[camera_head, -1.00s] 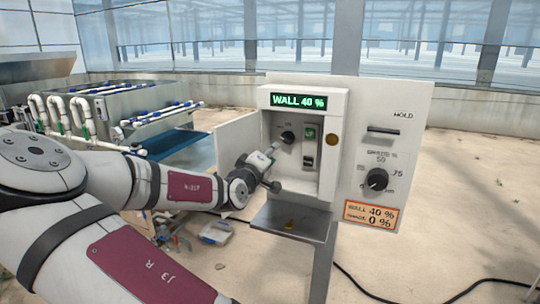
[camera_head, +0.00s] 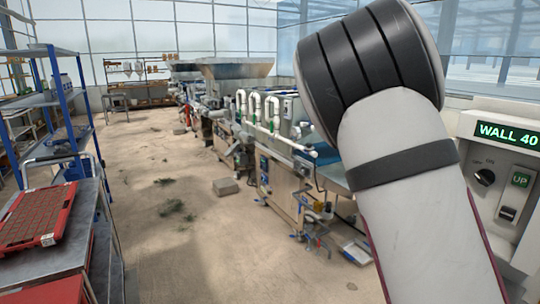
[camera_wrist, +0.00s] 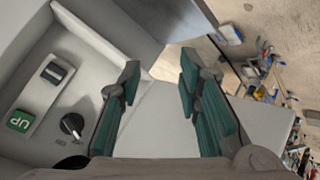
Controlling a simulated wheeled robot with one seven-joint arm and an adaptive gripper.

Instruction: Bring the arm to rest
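My gripper (camera_wrist: 160,95) shows in the wrist view with its two green-padded fingers apart and nothing between them. It is beside the inside of the control box. A black knob (camera_wrist: 72,125), a dark switch (camera_wrist: 54,72) and a green UP label (camera_wrist: 20,120) are to its left there. In the head view my arm rises large at the right and hides the gripper. Right of the arm is the control box (camera_head: 464,122) with its lit WALL 40 display (camera_head: 507,134), a knob (camera_head: 485,177) and a switch (camera_head: 508,214).
A grey cart with a red tray (camera_head: 38,212) and a blue-framed shelf (camera_head: 50,98) stand at the left. The seeder machine line (camera_head: 285,180) runs behind my arm. A grey block (camera_head: 226,187) lies on the open floor. Clutter (camera_wrist: 262,75) shows at the wrist view's right.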

